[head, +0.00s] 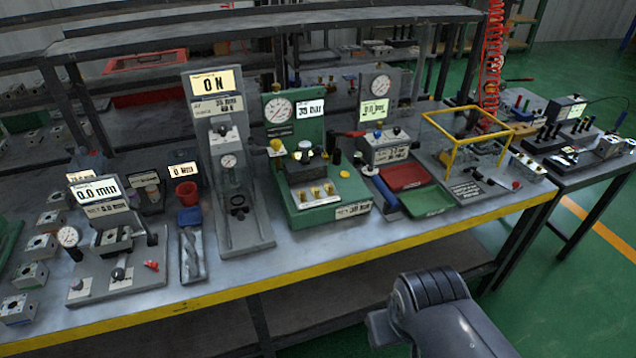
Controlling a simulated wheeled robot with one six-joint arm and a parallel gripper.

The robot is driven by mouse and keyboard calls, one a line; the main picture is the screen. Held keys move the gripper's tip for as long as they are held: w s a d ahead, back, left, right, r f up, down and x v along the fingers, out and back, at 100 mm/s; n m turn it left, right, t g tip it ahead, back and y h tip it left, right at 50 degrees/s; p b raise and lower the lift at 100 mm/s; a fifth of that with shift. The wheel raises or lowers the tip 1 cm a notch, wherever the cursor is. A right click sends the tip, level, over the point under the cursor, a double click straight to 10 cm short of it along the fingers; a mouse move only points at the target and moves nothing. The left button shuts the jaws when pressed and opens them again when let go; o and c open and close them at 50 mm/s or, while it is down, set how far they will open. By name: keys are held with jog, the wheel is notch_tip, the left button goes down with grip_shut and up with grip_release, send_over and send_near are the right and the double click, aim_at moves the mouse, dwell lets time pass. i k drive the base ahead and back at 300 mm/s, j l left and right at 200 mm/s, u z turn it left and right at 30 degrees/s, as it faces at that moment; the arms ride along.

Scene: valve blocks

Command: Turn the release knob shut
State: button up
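No knob here can be read as the release knob; labels are too small. A green test stand (305,208) in the middle of the bench carries a round gauge (279,111), a "30 bar" sign and a yellow knob (276,147) at its left. Right of it, a grey unit (388,150) has a gauge, a lit display, a small blue knob (378,134) and a red-ended lever (350,133). I cannot tell how far any knob is turned. A grey part of my arm shows at the bottom right, in front of the bench; my gripper's fingers are not visible.
A tall grey press (227,165) with a "0 N" display stands left of the green stand. Red (405,177) and green (426,200) trays and a yellow frame (468,137) lie to the right. The bench has a yellow front edge (390,246).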

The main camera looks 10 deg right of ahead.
aim_at(276, 144)
jog(key=i+u, duration=0.45)
jog(key=i, duration=0.55)
